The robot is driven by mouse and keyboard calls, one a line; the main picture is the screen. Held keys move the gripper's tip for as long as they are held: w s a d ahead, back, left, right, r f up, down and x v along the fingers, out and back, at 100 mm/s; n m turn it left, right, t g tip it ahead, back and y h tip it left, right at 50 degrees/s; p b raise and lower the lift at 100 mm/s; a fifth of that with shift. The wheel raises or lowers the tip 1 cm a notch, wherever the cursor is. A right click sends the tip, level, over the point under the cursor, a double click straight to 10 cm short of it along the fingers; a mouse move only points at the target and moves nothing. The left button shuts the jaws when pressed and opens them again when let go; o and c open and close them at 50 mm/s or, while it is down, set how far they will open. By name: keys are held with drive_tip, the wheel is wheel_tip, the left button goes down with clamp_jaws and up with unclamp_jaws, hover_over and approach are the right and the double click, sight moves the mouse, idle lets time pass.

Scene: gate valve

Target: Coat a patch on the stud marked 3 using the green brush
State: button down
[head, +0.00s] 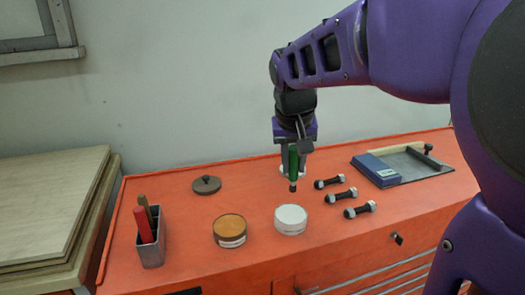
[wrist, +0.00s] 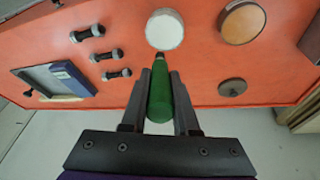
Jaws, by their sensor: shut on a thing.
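My gripper (head: 293,150) is shut on the green brush (head: 293,162), which hangs upright with its dark tip down. The brush also shows between the fingers in the wrist view (wrist: 160,98). Its tip is above the bench, beside the back rim of the white-filled tin (head: 290,219); that tin also shows in the wrist view (wrist: 164,30). Several dark studs with pale nuts lie right of the tin: a back one (head: 328,182), a middle one (head: 341,195) and a front one (head: 360,209). I cannot read any numbers on them.
A tan-filled tin (head: 229,230) stands left of the white one, with a dark lid (head: 206,184) behind it. A metal holder (head: 150,245) has red and brown handles. A tray (head: 425,160) with a blue box (head: 376,170) lies right. A pale disc is partly hidden behind the brush.

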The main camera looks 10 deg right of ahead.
drive_tip(key=shift+f+b, duration=2.25)
drive_tip(key=shift+f, duration=0.7)
drive_tip(key=shift+f+b, duration=0.45)
drive_tip(key=shift+f, duration=0.25)
drive_tip(key=shift+r+p, duration=2.85)
drive_tip(key=shift+r, duration=0.75)
drive_tip(key=shift+f, duration=0.1)
